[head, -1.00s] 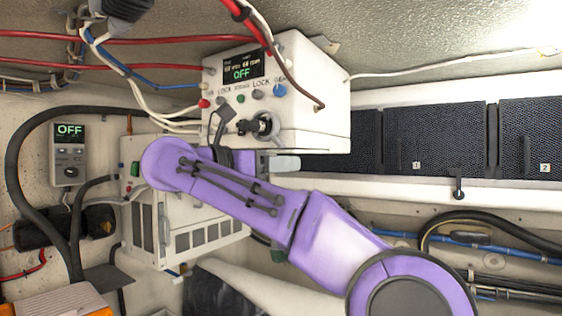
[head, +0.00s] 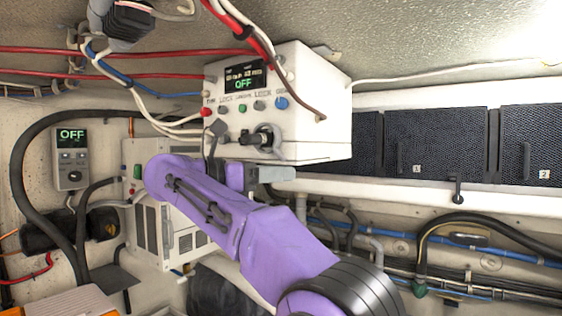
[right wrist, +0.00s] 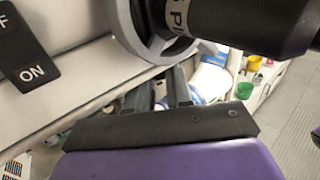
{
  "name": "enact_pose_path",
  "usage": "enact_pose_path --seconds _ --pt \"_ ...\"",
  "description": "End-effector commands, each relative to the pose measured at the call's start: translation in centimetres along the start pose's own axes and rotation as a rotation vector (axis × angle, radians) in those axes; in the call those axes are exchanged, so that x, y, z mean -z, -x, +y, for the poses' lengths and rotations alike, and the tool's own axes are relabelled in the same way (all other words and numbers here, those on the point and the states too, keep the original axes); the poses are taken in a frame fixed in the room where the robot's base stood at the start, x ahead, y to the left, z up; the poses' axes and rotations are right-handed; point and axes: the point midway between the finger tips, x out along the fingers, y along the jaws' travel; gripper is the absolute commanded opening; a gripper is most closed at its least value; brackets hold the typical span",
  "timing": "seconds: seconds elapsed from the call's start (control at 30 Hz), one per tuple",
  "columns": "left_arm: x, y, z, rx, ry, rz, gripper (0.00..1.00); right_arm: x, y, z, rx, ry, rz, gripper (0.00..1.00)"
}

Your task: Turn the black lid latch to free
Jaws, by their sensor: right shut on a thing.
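The black lid latch (head: 262,138) sits on the front of a white box (head: 325,95), with a pale grey ring around its base. My right gripper (head: 255,168) is at the lower front of the box, just below the latch. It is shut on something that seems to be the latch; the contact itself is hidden. It also shows in the right wrist view (right wrist: 162,90). My left gripper is not in view.
The box has a display (head: 245,77) reading OFF and several coloured buttons. A black cable (head: 25,150) loops at the left beside a small panel (head: 72,158). A vented white unit (head: 150,215) stands below. Dark panels (head: 435,145) line the right; hoses run beneath.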

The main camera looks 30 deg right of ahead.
Motion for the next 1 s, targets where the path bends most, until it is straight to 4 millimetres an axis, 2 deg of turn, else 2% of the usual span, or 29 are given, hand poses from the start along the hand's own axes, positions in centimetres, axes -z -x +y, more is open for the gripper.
enact_pose_path --seconds 0.3,0.33,0.4,0.83,1.0 --pt "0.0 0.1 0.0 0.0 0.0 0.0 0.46 -0.1 -0.1 0.0 0.008 -0.003 -0.003 0.0" --pt "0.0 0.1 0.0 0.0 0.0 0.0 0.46 -0.1 -0.1 0.0 0.008 -0.003 -0.003 0.3" --pt "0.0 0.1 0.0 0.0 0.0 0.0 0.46 -0.1 -0.1 0.0 0.007 -0.003 -0.002 0.46" --pt "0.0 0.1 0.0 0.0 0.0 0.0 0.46 0.0 0.0 0.0 0.006 -0.002 -0.001 0.46" --pt "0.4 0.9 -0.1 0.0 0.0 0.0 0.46 -0.4 1.6 -0.5 0.017 -0.004 -0.006 0.46"
